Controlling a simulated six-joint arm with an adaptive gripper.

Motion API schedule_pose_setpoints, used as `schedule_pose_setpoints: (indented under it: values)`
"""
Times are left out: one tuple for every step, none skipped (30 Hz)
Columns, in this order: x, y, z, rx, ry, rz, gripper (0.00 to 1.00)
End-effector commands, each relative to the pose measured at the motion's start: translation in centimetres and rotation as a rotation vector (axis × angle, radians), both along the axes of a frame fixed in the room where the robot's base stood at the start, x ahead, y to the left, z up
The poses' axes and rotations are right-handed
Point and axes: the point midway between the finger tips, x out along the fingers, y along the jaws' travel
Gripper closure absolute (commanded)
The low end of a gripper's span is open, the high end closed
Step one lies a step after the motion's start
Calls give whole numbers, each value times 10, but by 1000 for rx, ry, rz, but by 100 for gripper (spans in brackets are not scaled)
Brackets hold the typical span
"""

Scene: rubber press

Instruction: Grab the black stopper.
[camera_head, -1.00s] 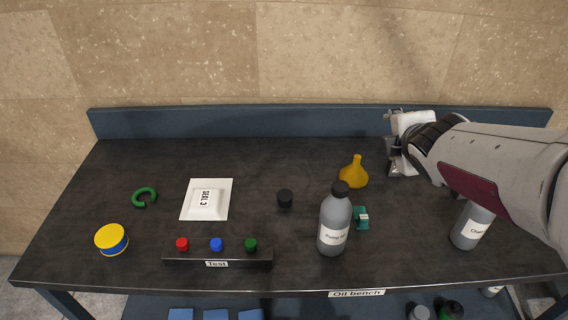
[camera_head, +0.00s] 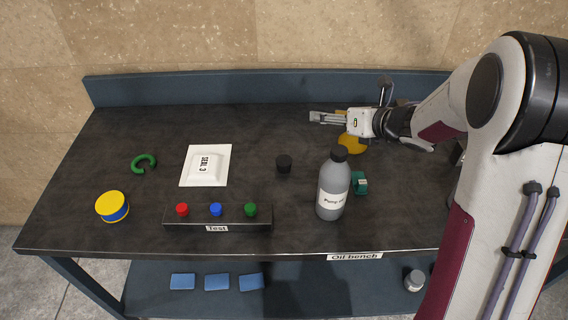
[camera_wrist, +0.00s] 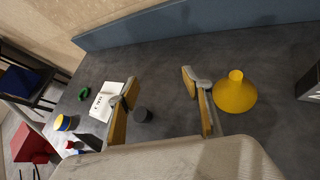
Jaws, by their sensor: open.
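The black stopper (camera_head: 284,163) stands on the dark bench top, right of the white seal pad and left of the grey bottle. My gripper (camera_head: 318,117) is above the back of the bench, behind and to the right of the stopper, pointing left. In the wrist view its two yellow-padded fingers (camera_wrist: 163,98) are spread apart with nothing held between them.
The grey pump oil bottle (camera_head: 333,190) and a small green item (camera_head: 360,183) stand right of the stopper. The test block (camera_head: 218,215) is front left, the white pad (camera_head: 206,166) left. Bench around the stopper is clear.

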Motion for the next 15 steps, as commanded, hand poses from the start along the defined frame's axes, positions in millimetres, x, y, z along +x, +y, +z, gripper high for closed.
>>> schedule_pose_setpoints:
  values:
    - [-1, 4, -11, -19, -13, 57, 50]
    - [-2, 8, -16, -32, -26, 96, 50]
    - [-5, 13, -24, -48, -42, 148, 50]
    - [-7, 16, -29, -58, -54, 185, 50]
    - [-9, 19, -34, -68, -68, 224, 50]
    - [-12, 24, -41, -79, -87, 274, 50]
    - [-15, 27, -46, -86, -101, 309, 50]
    - [-18, 30, -52, -93, -113, 346, 50]
    - [-22, 33, -58, -100, -133, 392, 50]
    - [-25, 36, -62, -104, -147, 424, 50]
    - [-29, 38, -67, -108, -162, 458, 50]
    - [-33, 41, -72, -111, -179, 498, 50]
    - [-37, 43, -76, -113, -193, 529, 50]
    - [-40, 45, -80, -115, -206, 555, 50]
    - [-44, 47, -84, -116, -223, 588, 50]
